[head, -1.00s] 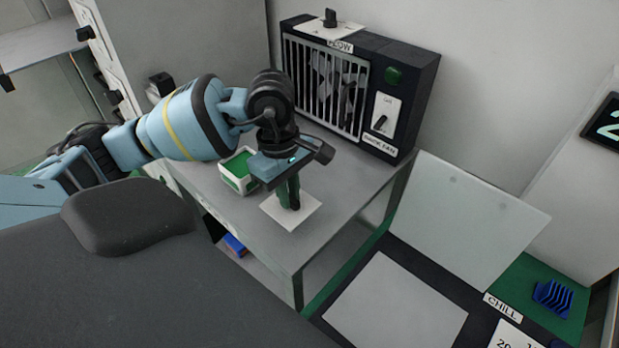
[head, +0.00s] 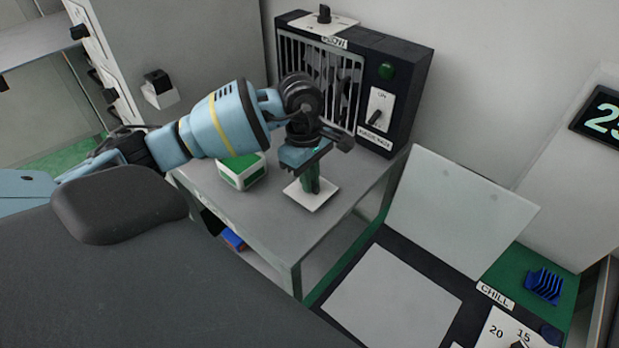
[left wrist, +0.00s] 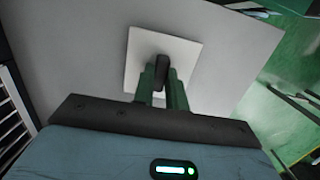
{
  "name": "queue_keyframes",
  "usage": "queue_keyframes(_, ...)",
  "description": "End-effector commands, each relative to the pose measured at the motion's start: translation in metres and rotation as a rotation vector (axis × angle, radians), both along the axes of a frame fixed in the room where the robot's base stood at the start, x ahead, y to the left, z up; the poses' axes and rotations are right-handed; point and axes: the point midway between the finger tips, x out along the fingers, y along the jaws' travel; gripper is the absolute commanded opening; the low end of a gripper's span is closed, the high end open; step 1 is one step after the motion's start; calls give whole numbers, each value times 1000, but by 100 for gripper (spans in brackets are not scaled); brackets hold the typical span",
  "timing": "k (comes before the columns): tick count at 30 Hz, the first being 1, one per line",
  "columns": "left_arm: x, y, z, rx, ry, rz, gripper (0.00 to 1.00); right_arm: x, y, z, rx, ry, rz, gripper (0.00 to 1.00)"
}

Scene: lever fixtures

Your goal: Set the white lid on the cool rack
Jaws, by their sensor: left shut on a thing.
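The white lid (head: 318,203) is a thin square plate with a dark knob (left wrist: 160,68). My left gripper (head: 309,186) is shut on this knob, with its green fingers on either side. The lid (left wrist: 188,60) also shows in the left wrist view, over a plain grey surface. The lid is above or on the grey table (head: 262,228) in front of the fan unit; I cannot tell whether it touches. No label names this table clearly, so I cannot be sure it is the cool rack. My right gripper is out of view.
A white box with green inside (head: 242,172) stands on the table left of the lid. The black fan unit (head: 350,80) stands at the back. A chill unit with an upright pale cover (head: 462,213) is at the right. The table front is clear.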

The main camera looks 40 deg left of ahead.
Motion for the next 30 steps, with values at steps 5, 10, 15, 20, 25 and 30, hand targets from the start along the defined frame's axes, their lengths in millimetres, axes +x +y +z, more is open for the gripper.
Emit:
queue_keyframes(5, 0, 0, -6, 0, -3, -1, 0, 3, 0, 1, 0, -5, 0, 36)
queue_keyframes(10, 0, 0, -7, 0, -1, -1, 0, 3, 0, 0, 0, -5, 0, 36)
queue_keyframes(15, 0, 0, -10, 0, -1, 0, 20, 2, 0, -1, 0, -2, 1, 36)
queue_keyframes(20, 0, 0, -9, 0, -1, 0, 35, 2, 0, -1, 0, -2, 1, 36)
queue_keyframes(25, 0, 0, -9, 0, -1, 0, 35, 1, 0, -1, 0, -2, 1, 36)
queue_keyframes(30, 1, 0, -2, 0, -5, 1, 35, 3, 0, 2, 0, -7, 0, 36)
